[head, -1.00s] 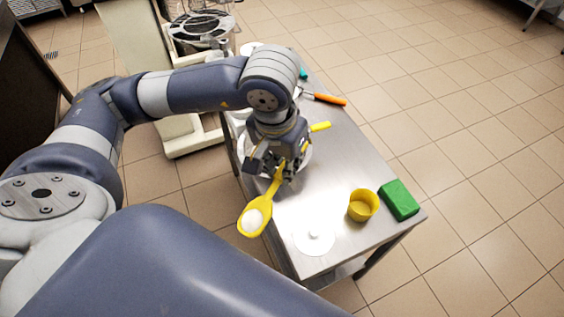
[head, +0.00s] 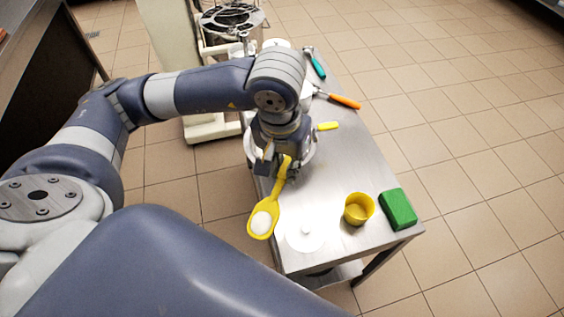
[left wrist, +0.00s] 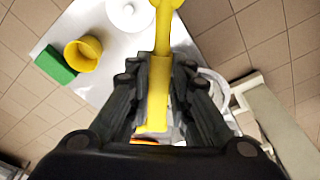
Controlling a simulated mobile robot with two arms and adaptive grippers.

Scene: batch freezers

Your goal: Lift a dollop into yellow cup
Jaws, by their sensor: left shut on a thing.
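My left gripper (head: 279,170) is shut on the handle of a yellow spoon (head: 276,200). A white dollop (head: 261,222) sits in the spoon's bowl, which hangs out near the table's left front edge. In the left wrist view the fingers (left wrist: 157,95) clamp the yellow handle (left wrist: 158,75); the bowl is cut off at the top. The yellow cup (head: 358,209) stands upright on the steel table to the right of the spoon, apart from it. It also shows in the left wrist view (left wrist: 83,54). My right gripper is not in view.
A green block (head: 398,209) lies right of the cup. A white lid with a knob (head: 305,235) lies between spoon and cup. A white container (head: 308,150) is partly hidden behind the gripper. Orange-handled (head: 344,101) and teal-handled (head: 318,67) tools lie at the back.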

